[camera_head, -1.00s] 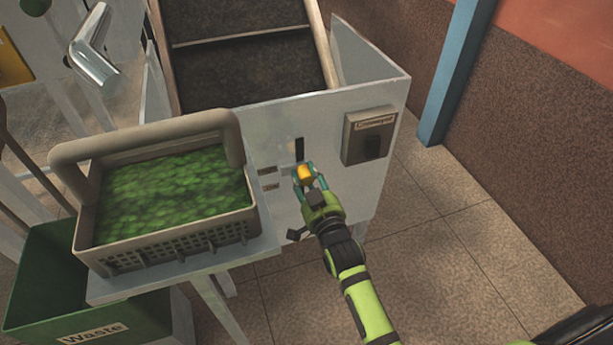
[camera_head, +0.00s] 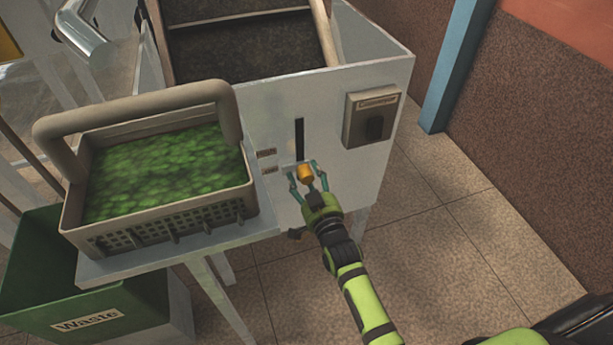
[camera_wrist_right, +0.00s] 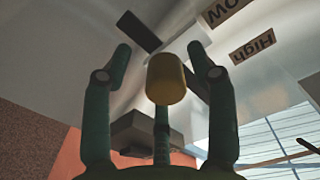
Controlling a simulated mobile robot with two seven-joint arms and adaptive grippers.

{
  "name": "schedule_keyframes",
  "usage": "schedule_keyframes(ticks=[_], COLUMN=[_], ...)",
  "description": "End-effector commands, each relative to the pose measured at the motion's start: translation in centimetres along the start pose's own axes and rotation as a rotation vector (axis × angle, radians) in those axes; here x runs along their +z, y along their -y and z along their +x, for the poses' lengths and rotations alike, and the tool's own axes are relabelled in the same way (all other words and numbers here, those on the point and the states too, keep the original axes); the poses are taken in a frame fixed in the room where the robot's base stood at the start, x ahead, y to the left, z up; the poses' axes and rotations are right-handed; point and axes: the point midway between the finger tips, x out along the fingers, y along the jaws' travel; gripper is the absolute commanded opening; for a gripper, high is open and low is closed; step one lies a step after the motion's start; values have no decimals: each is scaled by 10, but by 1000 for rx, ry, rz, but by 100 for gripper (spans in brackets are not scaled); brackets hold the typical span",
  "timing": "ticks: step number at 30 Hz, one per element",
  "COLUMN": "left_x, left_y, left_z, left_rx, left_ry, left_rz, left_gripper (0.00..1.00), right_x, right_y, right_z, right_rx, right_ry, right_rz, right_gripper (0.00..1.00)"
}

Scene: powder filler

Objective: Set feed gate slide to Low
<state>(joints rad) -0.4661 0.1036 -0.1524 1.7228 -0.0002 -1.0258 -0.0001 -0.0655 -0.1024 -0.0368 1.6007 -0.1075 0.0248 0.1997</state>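The feed gate slide has a yellow-orange knob (camera_head: 305,173) on the front of the white machine. In the right wrist view the labels appear upside down and read Low (camera_wrist_right: 228,10) and High (camera_wrist_right: 252,47). My right gripper (camera_head: 307,174) is open around the knob. In the right wrist view its fingers stand spread on both sides of the knob (camera_wrist_right: 165,79), with visible gaps. My left gripper is not in view.
A grey conveyor switch box (camera_head: 371,118) is mounted right of the slot. A handled crate (camera_head: 175,228) of green pieces stands on a ledge at the left. A green waste bin (camera_head: 30,290) is below it. The floor (camera_head: 460,245) at right is clear.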

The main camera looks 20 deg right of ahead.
Motion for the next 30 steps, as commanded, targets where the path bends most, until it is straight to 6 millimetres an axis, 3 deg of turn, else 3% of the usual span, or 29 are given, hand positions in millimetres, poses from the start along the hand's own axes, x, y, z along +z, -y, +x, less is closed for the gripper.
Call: schedule_keyframes(ticks=[7, 11, 24, 30], left_x=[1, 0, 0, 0], left_y=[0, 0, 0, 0], left_z=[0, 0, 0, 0], left_rx=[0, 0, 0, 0], left_ry=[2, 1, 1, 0], left_rz=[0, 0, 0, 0], left_gripper=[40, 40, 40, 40], right_x=[-2, -1, -1, 0], right_y=[0, 0, 0, 0], right_z=[-1, -13, -99, -118], right_rx=[-1, -1, 0, -1], right_ry=[-4, -4, -1, -2], right_rz=[-1, -1, 0, 0], right_gripper=[58, 58, 58, 58])
